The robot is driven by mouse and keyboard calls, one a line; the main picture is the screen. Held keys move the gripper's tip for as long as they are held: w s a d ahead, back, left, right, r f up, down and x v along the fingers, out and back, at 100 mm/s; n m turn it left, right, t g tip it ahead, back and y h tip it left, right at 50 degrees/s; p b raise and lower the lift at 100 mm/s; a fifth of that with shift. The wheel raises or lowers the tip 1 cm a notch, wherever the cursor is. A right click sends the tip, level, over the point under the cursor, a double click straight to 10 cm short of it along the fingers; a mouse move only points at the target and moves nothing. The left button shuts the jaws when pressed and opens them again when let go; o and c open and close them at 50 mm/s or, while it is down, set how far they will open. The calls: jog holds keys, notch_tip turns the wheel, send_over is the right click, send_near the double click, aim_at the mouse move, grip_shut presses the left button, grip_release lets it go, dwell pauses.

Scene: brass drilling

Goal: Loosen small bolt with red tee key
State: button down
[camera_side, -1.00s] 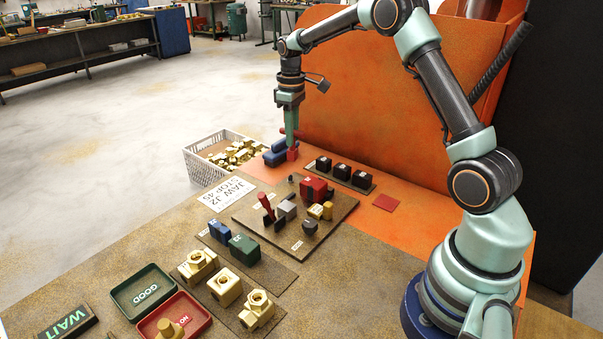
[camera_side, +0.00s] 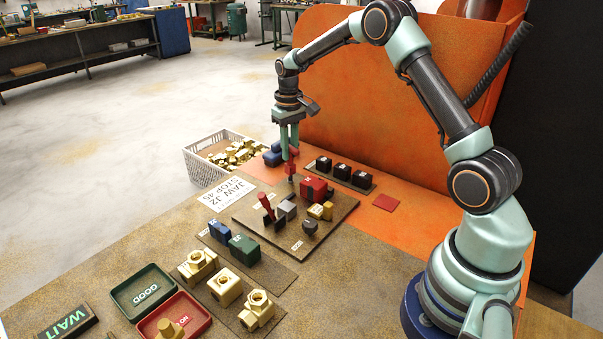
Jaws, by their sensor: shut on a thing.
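My gripper (camera_side: 290,153) points down over the far part of the work table. It is shut on a red piece, which I take to be the red tee key (camera_side: 292,168); the fingers partly hide it. The key's lower end is just above or touching a small grey piece (camera_side: 291,179) near the far corner of the brown tool board; I cannot tell which. Whether that grey piece is the small bolt is too small to tell. The blue fixture (camera_side: 272,156) stands just left of my gripper, partly hidden.
The brown tool board (camera_side: 335,222) holds red, grey and yellow blocks and a leaning red-handled piece (camera_side: 266,202). A rack of black blocks (camera_side: 342,172) stands right of my gripper. A white crate (camera_side: 200,170) of brass parts is left. The orange guard (camera_side: 375,130) rises behind.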

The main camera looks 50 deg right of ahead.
jog(key=m, duration=0.9)
jog(key=shift+m, duration=0.3)
jog(key=shift+f, duration=1.05)
dwell(2.9)
jog(key=shift+n, duration=1.2)
